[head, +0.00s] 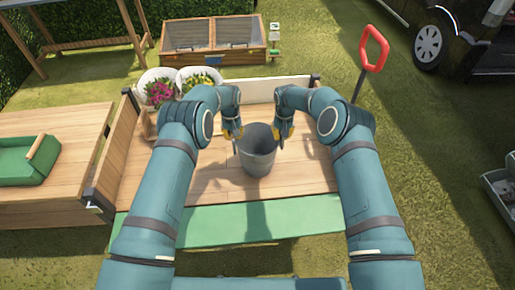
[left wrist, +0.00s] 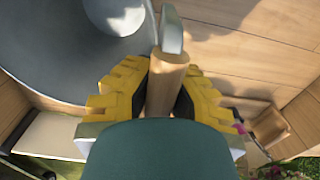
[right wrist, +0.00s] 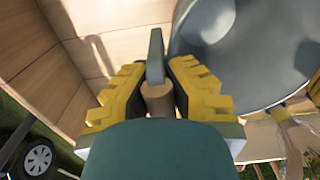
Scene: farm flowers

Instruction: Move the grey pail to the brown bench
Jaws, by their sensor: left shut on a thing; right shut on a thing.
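The grey pail (head: 257,158) is upright over the wooden bed in the middle of the head view, between my two grippers. My left gripper (head: 234,133) is shut on a wooden grip at the pail's left side. The grip (left wrist: 166,85) and the pail (left wrist: 50,45) show in the left wrist view. My right gripper (head: 283,132) is shut on the matching grip (right wrist: 157,98) at the right side. I cannot tell whether the pail's base touches the boards. A brown wooden bench-like surface (head: 70,185) stands at the left.
A green tray (head: 25,165) lies on the left surface. White flower pots (head: 200,74) stand behind the bed's left side. A raised side board (head: 125,140) separates the bed from the left surface. A red-handled tool (head: 374,48) stands at the back right. Boards around the pail are clear.

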